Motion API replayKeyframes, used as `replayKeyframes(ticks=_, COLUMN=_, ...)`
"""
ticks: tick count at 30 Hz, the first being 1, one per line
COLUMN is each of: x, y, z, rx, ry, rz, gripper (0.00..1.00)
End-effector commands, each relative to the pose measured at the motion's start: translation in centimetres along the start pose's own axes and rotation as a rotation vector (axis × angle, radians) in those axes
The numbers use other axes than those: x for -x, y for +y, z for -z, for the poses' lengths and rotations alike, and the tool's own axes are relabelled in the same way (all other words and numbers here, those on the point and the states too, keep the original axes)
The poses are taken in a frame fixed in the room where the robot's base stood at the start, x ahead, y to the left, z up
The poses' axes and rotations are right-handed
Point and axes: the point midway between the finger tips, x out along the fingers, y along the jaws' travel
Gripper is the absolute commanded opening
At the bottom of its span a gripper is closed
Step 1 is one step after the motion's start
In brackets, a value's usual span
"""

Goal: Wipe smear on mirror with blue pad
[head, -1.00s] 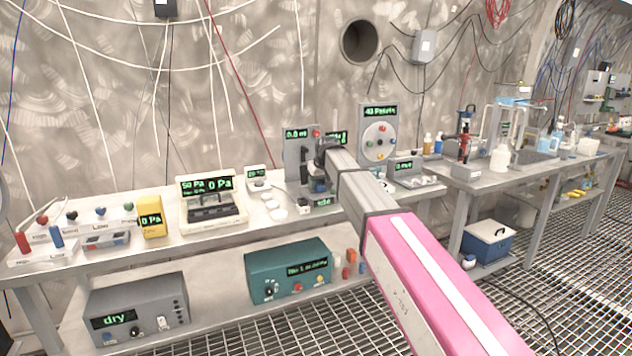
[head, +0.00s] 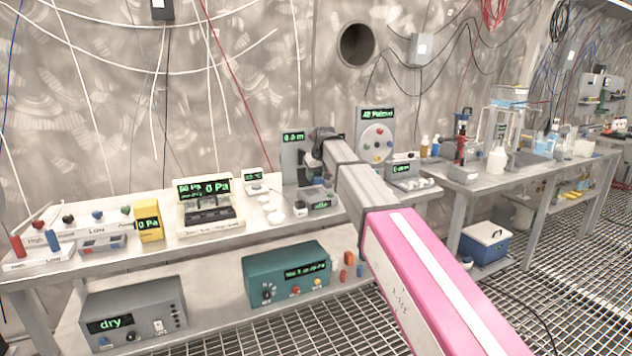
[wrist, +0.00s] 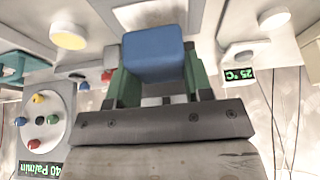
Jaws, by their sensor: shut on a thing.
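The blue pad (wrist: 153,52) is between the two green fingers of my gripper (wrist: 157,72) in the wrist view, with its flat face towards that camera. In the head view my gripper (head: 317,166) hangs over the back of the bench, in front of a grey upright panel (head: 291,160); the pad cannot be made out there. I cannot pick out the mirror or a smear in either view. Whether the pad touches anything is unclear.
A dial panel (head: 377,143) with coloured knobs stands right of my gripper. A small temperature display (head: 254,181), white discs (head: 268,207) and a pressure instrument (head: 210,203) stand to the left. A teal box (head: 287,273) sits on the lower shelf.

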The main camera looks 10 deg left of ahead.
Motion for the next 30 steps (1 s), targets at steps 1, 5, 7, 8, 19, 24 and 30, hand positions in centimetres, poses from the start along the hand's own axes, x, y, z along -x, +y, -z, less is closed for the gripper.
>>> replayKeyframes(ticks=1, x=0.5, y=0.0, z=0.3, rx=0.000, ry=0.001, rz=0.000, gripper=0.12)
replayKeyframes(ticks=5, x=1.3, y=0.0, z=0.6, rx=0.000, ry=0.000, rz=0.000, gripper=0.12)
replayKeyframes(ticks=7, x=1.4, y=0.0, z=0.6, rx=0.000, ry=-0.001, rz=0.000, gripper=0.12)
replayKeyframes(ticks=8, x=1.4, y=0.0, z=0.6, rx=0.000, ry=-0.001, rz=0.000, gripper=0.12)
replayKeyframes(ticks=19, x=1.9, y=0.0, z=0.8, rx=0.000, ry=0.000, rz=0.000, gripper=0.12)
replayKeyframes(ticks=24, x=3.2, y=0.0, z=1.5, rx=0.000, ry=0.002, rz=0.000, gripper=0.12)
replayKeyframes(ticks=30, x=4.1, y=0.0, z=1.8, rx=0.000, ry=-0.001, rz=0.000, gripper=0.12)
